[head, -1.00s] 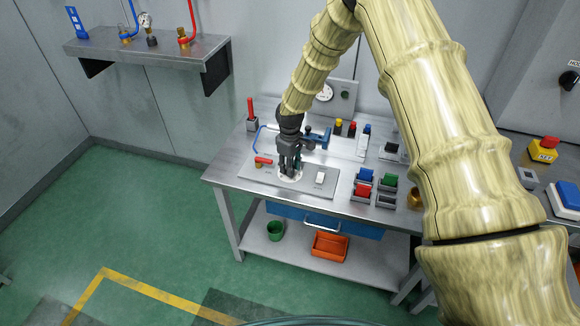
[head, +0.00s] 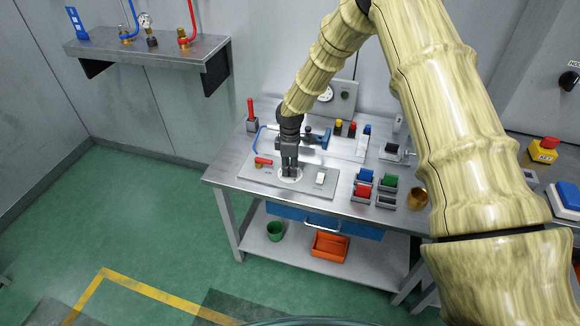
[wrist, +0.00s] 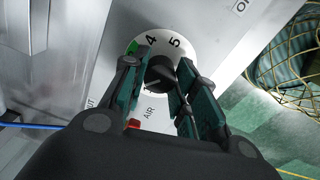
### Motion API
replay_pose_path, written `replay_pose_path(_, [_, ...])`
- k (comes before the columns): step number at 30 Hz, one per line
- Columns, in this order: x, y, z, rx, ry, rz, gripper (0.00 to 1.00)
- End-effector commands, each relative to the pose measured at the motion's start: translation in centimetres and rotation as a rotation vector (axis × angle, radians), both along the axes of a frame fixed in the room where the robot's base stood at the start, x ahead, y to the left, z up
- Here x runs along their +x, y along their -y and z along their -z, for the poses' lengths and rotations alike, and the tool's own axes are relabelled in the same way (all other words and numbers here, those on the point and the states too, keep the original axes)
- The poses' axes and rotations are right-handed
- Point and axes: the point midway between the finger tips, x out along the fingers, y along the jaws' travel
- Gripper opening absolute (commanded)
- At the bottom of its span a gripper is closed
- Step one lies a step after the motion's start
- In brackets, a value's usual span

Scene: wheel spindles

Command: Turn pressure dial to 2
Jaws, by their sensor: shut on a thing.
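The pressure dial is a dark knob (wrist: 158,76) on a round white scale (wrist: 175,40) in the wrist view. The numbers 4 and 5 show at the scale's far side, with a green mark beside the 4. The lower numbers are hidden by my fingers. My gripper (wrist: 155,85) has its fingers on both sides of the knob and is shut on it. In the head view, my gripper (head: 290,172) points down at the white dial disc (head: 290,179) on the grey panel; the knob itself is hidden there.
The panel (head: 262,185) also carries a red-handled valve (head: 263,161) and a white switch (head: 320,178). A red upright tool (head: 250,108) stands at the back left.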

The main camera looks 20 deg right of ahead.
Motion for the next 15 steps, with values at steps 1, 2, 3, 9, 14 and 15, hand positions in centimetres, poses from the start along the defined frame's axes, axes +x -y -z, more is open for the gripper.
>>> replay_pose_path(1, [-0.02, 0.21, 0.03, -0.002, -0.001, 0.000, 0.05])
replay_pose_path(2, [-0.01, 0.21, 0.03, -0.002, -0.001, 0.000, 0.05])
replay_pose_path(3, [-0.01, 0.21, 0.03, -0.002, -0.001, 0.000, 0.05])
replay_pose_path(9, [-0.01, 0.22, 0.03, -0.002, -0.001, 0.000, 0.05])
replay_pose_path(14, [-0.02, 0.20, 0.02, -0.002, -0.001, 0.000, 0.51])
replay_pose_path(15, [-0.02, 0.18, 0.02, -0.002, -0.001, 0.000, 0.51])
